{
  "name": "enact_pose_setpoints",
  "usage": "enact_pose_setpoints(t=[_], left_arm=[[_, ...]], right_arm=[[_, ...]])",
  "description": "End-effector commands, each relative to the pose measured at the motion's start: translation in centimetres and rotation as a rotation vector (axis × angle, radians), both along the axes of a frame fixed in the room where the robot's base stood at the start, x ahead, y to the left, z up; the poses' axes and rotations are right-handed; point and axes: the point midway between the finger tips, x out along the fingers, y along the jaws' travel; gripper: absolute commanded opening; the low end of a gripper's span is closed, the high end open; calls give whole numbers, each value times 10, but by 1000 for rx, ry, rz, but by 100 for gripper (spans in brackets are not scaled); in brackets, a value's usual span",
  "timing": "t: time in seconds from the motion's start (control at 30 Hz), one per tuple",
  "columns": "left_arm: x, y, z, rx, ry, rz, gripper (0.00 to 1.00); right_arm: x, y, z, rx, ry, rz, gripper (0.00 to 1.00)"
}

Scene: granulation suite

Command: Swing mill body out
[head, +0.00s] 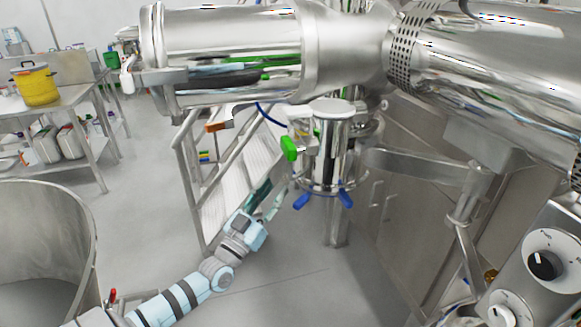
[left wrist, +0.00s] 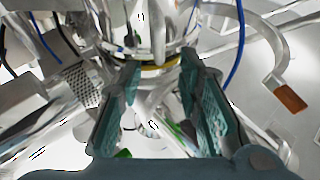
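The mill body appears to be the steel upright cylinder (head: 330,150) under the large horizontal steel housing (head: 230,50) in the head view. It has a round lid, a green knob (head: 289,149) on its left, and blue handles (head: 345,198) at its lower flange. My left gripper (head: 266,203) is below and left of it, apart from it in the head view. In the left wrist view my left gripper (left wrist: 160,68) has its two teal fingers spread with nothing clearly held. A shiny round body with a yellow ring (left wrist: 160,64) shows beyond the fingertips. My right gripper is out of view.
A white stepped platform with rails (head: 230,185) stands behind my left arm. A large steel drum (head: 80,225) is at the left. A control panel with knobs (head: 548,262) is at lower right. A bench with a yellow pot (head: 38,85) is at far left. Open floor lies between.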

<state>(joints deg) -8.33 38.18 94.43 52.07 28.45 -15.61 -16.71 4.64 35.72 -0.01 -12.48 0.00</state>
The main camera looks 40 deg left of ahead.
Motion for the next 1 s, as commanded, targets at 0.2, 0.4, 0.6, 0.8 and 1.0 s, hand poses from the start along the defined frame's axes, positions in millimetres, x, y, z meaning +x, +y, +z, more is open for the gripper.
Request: enact_pose_setpoints(t=[0.2, 0.4, 0.6, 0.8, 1.0], left_arm=[[54, 5, 19, -2, -2, 1, 31], [77, 6, 29, 0, 1, 1, 31], [80, 6, 31, 0, 4, 0, 31], [80, 6, 31, 0, 4, 0, 14], [80, 6, 31, 0, 4, 0, 0]], right_arm=[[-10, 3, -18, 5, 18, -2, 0], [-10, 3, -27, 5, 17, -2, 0], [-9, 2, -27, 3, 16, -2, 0], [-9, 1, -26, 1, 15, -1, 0], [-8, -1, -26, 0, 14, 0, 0]])
